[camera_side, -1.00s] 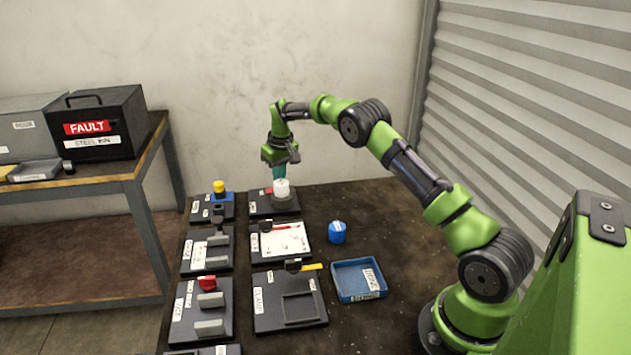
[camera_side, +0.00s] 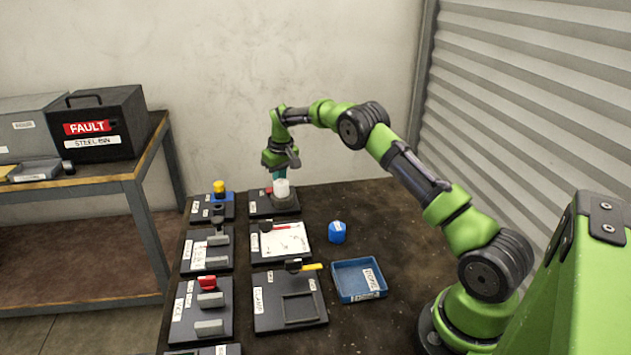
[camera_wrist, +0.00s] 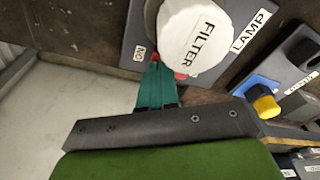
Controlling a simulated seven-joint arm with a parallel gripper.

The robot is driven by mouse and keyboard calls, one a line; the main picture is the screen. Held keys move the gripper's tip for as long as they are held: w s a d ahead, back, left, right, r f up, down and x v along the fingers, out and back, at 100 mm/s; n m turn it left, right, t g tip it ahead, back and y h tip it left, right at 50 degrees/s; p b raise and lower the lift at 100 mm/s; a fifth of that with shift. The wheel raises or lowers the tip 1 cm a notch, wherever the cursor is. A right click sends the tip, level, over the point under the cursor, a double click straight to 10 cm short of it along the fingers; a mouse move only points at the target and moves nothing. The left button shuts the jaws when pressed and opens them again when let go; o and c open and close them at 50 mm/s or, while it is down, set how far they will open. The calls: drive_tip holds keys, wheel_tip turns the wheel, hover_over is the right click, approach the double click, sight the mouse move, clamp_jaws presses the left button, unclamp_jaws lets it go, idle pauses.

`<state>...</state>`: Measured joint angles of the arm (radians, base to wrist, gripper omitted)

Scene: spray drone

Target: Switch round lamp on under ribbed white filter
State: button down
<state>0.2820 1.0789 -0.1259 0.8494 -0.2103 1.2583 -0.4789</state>
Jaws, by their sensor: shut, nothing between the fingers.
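The white ribbed filter (camera_wrist: 195,38), marked FILTER, sits upright on the round grey lamp (camera_side: 285,201). Both are on the dark lamp plate (camera_side: 262,208) at the back of the table. A small red switch part (camera_wrist: 181,75) shows beside the filter in the wrist view, close to an ON label. My gripper (camera_wrist: 155,62) is shut and empty, with its teal fingertips low beside the red part. I cannot tell whether they touch it. In the side view my gripper (camera_side: 275,177) is just left of and behind the filter. Whether the lamp is lit cannot be told.
A blue block with a yellow knob (camera_side: 219,188) stands left of the lamp plate. Several labelled plates fill the table's left and front. A blue cap (camera_side: 337,233) and a blue tray (camera_side: 360,282) stand to the right.

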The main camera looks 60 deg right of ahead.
wheel_tip(320, 180, up, 7)
idle(0.9)
drive_tip(key=s+a+r+t+y, duration=0.1)
drive_tip(key=s+a+r, duration=0.55)
drive_tip(key=r, duration=0.25)
drive_tip(key=s+a+r+t, duration=0.2)
drive_tip(key=s+a+r, duration=0.45)
drive_tip(key=r, duration=0.25)
drive_tip(key=s+a+f, duration=0.1)
drive_tip(key=s+a, duration=0.2)
drive_tip(key=s, duration=0.4)
drive_tip(key=s+a+f+t+y, duration=0.1)
drive_tip(key=s+a, duration=0.3)
drive_tip(key=s, duration=0.3)
drive_tip(key=s+a+f+m+t, duration=0.1)
drive_tip(key=s+a, duration=0.2)
drive_tip(key=s, duration=0.4)
drive_tip(key=shift+s+a+f, duration=0.15)
drive_tip(key=shift+s+f, duration=0.1)
drive_tip(key=shift+s, duration=0.15)
